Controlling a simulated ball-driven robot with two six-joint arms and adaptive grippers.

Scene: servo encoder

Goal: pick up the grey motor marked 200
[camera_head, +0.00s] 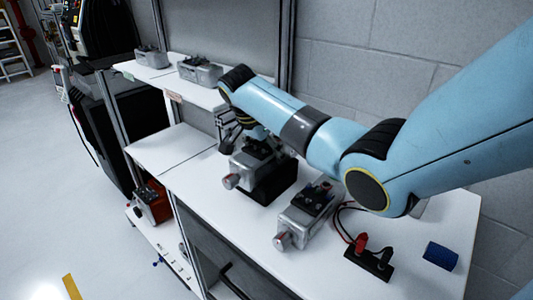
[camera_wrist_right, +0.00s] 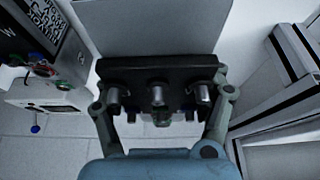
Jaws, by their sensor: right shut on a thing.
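My right gripper (camera_head: 236,136) reaches down from the right arm in the head view. It is shut on a grey motor (camera_head: 243,172) with a dark terminal block on top, which sits at a black stand (camera_head: 273,186) on the white worktop. In the right wrist view the fingers (camera_wrist_right: 162,108) close on both sides of the dark terminal block (camera_wrist_right: 160,78) with its metal posts. I cannot read a 200 mark on it. A second grey motor (camera_head: 303,220) lies nearer, to the right. My left gripper is not in view.
Two more grey motors stand on the upper shelf, one in the middle (camera_head: 200,72) and one at the left (camera_head: 152,57). The left shelf (camera_head: 168,146) is clear.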

